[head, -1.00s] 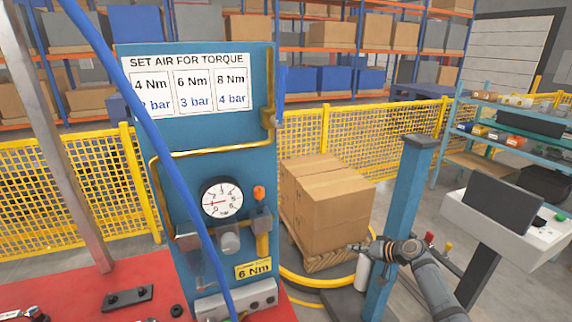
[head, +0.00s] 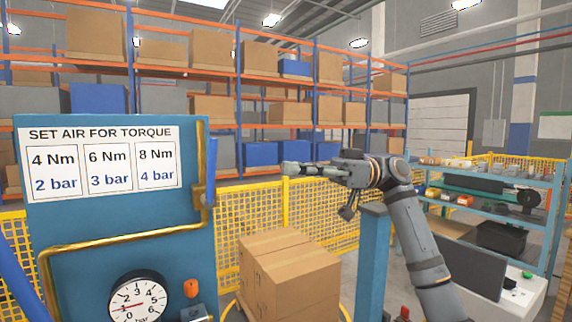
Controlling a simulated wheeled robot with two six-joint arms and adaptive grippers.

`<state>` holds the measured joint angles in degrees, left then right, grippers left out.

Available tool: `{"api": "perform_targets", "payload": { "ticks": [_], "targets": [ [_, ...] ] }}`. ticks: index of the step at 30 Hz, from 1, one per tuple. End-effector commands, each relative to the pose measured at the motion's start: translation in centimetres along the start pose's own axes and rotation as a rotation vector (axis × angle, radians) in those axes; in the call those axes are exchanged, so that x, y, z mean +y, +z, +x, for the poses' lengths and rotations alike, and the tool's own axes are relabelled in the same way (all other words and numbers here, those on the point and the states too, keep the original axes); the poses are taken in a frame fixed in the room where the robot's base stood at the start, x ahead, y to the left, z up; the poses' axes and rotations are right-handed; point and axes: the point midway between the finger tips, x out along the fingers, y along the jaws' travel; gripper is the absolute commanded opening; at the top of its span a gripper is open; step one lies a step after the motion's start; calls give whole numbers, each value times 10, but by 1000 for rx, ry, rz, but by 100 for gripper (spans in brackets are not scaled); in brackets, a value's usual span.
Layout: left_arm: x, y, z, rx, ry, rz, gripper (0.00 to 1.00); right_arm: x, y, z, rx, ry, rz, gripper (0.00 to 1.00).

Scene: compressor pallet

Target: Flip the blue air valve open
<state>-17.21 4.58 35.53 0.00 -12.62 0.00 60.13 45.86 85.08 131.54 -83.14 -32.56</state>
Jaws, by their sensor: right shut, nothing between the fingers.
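The blue air valve lever (head: 211,172) is on the right edge of the blue panel (head: 120,215), where the yellow pipe (head: 130,238) runs up. The lever stands upright, along the pipe. My right gripper (head: 287,168) is shut and empty. It points left at about the lever's height in the picture, with a clear gap between the fingertips and the lever. My left gripper is out of view.
A round pressure gauge (head: 138,298) and an orange knob (head: 191,288) are low on the panel. Cardboard boxes (head: 290,275) and a blue post (head: 372,260) stand to the right. A yellow mesh fence (head: 262,210) runs behind. A blue hose (head: 15,285) crosses at lower left.

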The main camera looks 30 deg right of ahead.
Motion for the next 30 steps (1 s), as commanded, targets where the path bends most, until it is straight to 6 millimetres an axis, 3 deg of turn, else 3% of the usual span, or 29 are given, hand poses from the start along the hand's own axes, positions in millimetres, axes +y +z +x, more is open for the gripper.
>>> {"api": "perform_targets", "payload": {
  "ticks": [9, 15, 30],
  "targets": [
    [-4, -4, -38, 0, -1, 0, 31, 0, -6, 71, 2, -4, 3, 0],
    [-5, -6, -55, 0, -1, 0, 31, 0, -4, 100, 2, -1, 3, 0],
    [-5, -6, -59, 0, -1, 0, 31, 0, -1, 111, -2, 1, 1, 0]
  ]
}}
